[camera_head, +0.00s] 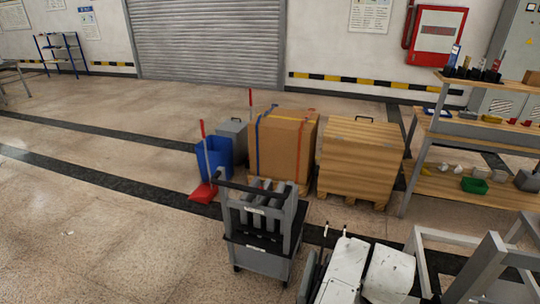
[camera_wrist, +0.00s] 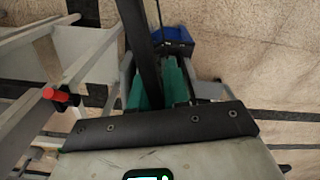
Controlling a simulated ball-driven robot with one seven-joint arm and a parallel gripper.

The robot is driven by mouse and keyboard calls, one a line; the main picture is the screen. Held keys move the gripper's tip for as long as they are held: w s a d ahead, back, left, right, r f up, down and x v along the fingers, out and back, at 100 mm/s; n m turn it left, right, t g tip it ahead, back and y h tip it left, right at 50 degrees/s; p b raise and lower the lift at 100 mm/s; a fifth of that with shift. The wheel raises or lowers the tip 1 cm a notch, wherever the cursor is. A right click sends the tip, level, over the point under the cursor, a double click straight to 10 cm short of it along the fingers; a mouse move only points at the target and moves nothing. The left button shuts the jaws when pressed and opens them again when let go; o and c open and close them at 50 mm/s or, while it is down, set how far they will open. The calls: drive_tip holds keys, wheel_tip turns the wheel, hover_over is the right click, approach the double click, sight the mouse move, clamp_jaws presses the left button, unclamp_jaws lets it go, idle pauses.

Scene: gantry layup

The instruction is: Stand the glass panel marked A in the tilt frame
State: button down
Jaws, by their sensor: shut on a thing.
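In the wrist view my gripper (camera_wrist: 158,88) shows green-faced fingers shut on a long, narrow dark thing (camera_wrist: 137,42). It runs up and away between the fingers. It looks like the glass panel seen edge-on, but no letter A shows. In the head view my gripper and what it holds cannot be made out clearly near my white arm links at the bottom. A light grey frame (camera_head: 487,262), apparently the tilt frame, stands at the lower right, cut off by the picture edge. Grey beams (camera_wrist: 72,72) with a red knob show at left in the wrist view.
A grey cart (camera_head: 262,262) with a black handle and upright slots stands at centre. Behind it are a blue bin (camera_head: 217,153), a red dustpan (camera_head: 203,193), a cardboard box (camera_head: 285,143) and a wooden crate (camera_head: 360,158). Shelving (camera_head: 455,188) stands right. Left floor is clear.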

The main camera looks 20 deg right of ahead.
drive_tip(key=w+a+f+n, duration=0.3)
drive_tip(key=a+f, duration=0.4)
drive_tip(key=a, duration=0.2)
drive_tip(key=shift+w, duration=0.4)
drive_tip(key=shift+f, duration=0.1)
